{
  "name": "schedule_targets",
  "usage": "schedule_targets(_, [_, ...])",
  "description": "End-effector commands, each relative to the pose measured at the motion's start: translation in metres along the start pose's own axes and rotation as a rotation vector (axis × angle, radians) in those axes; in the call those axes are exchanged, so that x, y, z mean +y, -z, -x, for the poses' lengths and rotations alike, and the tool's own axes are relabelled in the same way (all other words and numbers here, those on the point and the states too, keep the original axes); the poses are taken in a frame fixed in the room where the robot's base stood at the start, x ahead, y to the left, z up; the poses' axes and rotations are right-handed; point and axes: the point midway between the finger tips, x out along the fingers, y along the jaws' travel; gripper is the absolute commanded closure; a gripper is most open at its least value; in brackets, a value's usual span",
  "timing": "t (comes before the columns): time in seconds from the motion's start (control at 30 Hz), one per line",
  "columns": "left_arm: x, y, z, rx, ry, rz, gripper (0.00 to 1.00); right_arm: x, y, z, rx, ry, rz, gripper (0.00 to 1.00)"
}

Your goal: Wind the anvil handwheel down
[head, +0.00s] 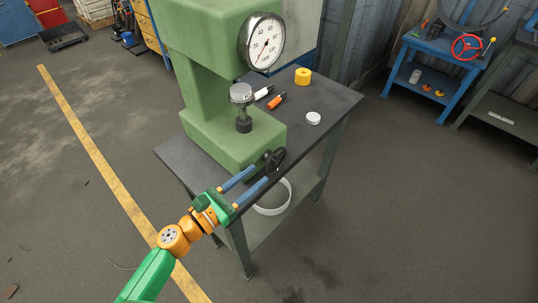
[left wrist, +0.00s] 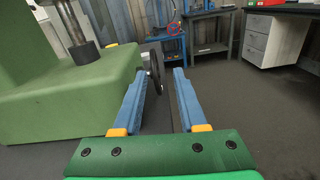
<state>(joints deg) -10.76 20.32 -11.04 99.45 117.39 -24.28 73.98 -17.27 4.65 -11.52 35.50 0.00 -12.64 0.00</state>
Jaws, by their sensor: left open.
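The green hardness tester (head: 205,60) stands on a dark-topped table. Its black handwheel (head: 273,160) sits low on the front side of the base. Above the base, a grey round anvil (head: 241,92) stands on a dark screw post (head: 243,124). My left gripper (head: 260,174) is open, its blue fingers pointing at the handwheel. In the left wrist view the handwheel (left wrist: 155,68) shows nearly edge-on near the fingertips, closer to the left finger. I cannot tell whether they touch. My right gripper is out of view.
A white ring (head: 273,207) is on the shelf below. A blue bench (head: 430,65) stands far right.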

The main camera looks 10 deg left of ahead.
Motion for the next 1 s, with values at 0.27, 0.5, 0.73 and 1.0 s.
schedule_targets(0.27, [0.01,-0.006,-0.041,-0.018,-0.028,0.09,0.59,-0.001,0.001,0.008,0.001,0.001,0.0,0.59])
schedule_targets(0.5, [0.01,-0.005,-0.071,-0.015,-0.028,0.086,0.59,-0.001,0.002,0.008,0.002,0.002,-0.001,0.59])
schedule_targets(0.73, [0.01,-0.004,-0.072,-0.014,-0.027,0.084,0.61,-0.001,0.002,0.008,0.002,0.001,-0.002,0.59])
schedule_targets(1.0, [0.01,-0.004,-0.071,-0.014,-0.027,0.084,1.0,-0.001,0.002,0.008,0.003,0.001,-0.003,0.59])
